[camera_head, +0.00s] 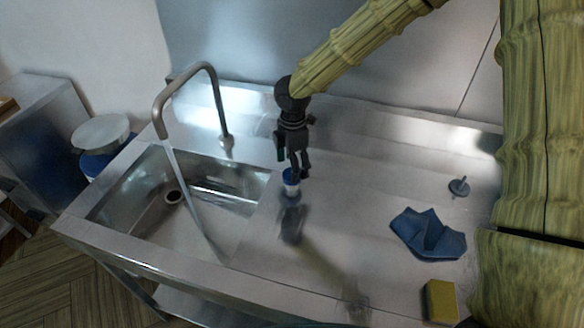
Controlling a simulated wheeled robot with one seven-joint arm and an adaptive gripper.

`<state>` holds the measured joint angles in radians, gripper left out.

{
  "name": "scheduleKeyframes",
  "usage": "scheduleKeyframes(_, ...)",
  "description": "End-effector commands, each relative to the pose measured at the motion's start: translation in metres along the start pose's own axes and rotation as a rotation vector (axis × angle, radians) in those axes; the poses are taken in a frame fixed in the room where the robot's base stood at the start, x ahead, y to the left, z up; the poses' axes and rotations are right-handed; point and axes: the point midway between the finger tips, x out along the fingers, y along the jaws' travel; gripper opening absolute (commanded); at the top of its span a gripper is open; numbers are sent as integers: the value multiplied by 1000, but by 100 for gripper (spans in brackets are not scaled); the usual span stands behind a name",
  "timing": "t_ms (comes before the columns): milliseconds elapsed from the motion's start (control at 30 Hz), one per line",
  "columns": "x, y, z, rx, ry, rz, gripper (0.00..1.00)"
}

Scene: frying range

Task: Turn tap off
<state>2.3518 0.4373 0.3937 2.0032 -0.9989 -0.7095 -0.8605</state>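The tap (208,80) is a tall, curved metal spout at the back of the sink (130,235). A pale stream of water (185,190) runs from its mouth down into the basin. The tap's base (227,142) stands on the counter right of the spout's mouth; no handle can be made out clearly there. My gripper (299,172) points down over the counter, to the right of the tap and apart from it. Its fingertips are close to a small blue and white object (290,182); I cannot tell whether they touch it. The finger gap is too small to judge.
A blue cloth (430,238), a yellow sponge (441,301) and a small grey knob-like piece (459,187) lie on the right of the metal counter (350,190). A lidded blue container (100,150) stands left of the sink. The counter between gripper and tap base looks clear.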

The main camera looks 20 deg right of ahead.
Motion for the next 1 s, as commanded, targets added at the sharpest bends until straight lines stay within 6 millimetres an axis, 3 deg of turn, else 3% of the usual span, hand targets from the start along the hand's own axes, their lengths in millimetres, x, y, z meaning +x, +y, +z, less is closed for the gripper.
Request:
scheduleKeyframes(300,22,-1,1,2,0,1,70)
scheduleKeyframes(667,25,1,0,0,0,1,70)
scheduleKeyframes(900,25,0,1,1,0,1,27)
scheduleKeyframes(1000,26,0,1,1,0,0,25)
